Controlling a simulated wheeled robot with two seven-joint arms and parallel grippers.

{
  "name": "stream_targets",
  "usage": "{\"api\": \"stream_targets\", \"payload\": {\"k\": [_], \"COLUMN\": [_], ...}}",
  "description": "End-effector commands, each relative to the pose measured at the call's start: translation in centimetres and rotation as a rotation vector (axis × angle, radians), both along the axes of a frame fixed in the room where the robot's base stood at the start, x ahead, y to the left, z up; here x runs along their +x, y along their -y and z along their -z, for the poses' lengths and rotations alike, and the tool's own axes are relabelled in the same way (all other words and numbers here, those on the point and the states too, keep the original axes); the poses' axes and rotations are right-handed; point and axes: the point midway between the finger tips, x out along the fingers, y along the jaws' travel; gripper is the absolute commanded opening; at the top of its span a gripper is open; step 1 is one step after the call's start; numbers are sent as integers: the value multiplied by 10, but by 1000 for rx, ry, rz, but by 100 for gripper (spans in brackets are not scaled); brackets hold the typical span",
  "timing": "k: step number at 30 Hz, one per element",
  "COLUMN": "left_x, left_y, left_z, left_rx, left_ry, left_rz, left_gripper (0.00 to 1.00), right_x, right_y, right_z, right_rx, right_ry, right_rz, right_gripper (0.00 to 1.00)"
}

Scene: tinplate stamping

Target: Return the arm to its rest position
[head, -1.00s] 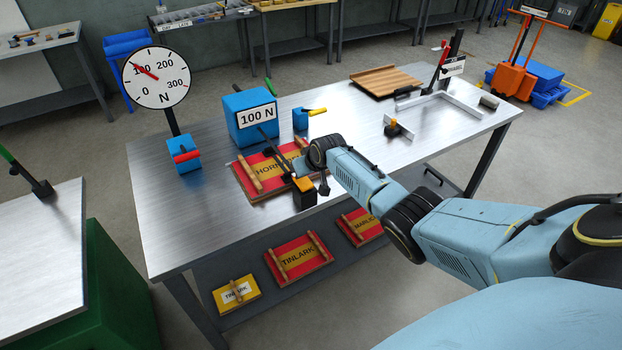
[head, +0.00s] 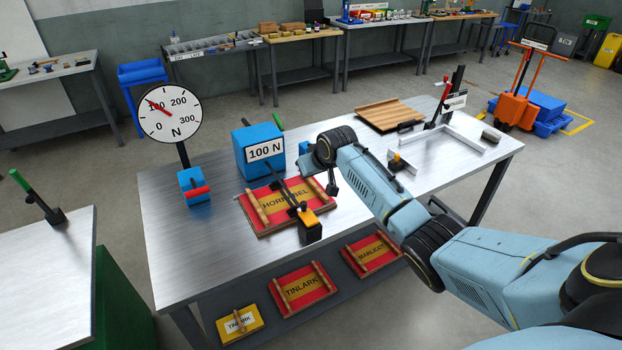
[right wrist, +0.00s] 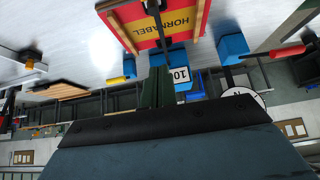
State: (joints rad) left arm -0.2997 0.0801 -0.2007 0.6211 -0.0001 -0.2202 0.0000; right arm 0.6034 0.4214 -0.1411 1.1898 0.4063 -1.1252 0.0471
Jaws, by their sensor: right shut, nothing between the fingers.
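My right arm (head: 390,205) comes in from the right in the head view and reaches over the table. Its wrist hides part of the tabletop. A small dark part of the right gripper (head: 332,186) shows below the wrist, near the right end of the red HORNABEL board. In the right wrist view, the right gripper's dark fingers (right wrist: 157,86) are together with nothing between them. They appear clear of the HORNABEL board (right wrist: 165,25). My left gripper is out of view.
The metal table (head: 165,245) carries the board (head: 285,205), a black-and-orange tool (head: 309,225), the 100 N block (head: 258,150), a dial gauge (head: 171,114) and a wooden tray (head: 390,114). A lower shelf holds more boards. Floor shows around the table.

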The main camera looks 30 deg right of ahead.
Motion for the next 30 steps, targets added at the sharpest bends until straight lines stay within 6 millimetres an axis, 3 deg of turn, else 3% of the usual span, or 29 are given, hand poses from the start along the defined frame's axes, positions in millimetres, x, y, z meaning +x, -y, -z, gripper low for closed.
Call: {"api": "stream_targets", "payload": {"k": [14, 17, 20, 26, 30], "left_x": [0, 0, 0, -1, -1], "left_y": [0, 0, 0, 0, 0], "left_z": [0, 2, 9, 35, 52], "left_rx": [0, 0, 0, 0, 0], "left_ry": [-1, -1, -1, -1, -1], "left_rz": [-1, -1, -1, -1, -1], "left_gripper": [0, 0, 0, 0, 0], "right_x": [0, -2, -13, -65, -120], "right_y": [0, -1, -4, -18, -31], "right_z": [0, 9, 45, 177, 270], "right_rx": [0, 0, -5, -28, -49], "right_ry": [0, -7, -33, -124, -193], "right_rz": [0, 1, 0, -9, -27], "right_gripper": [0, 0, 0, 0, 0]}}
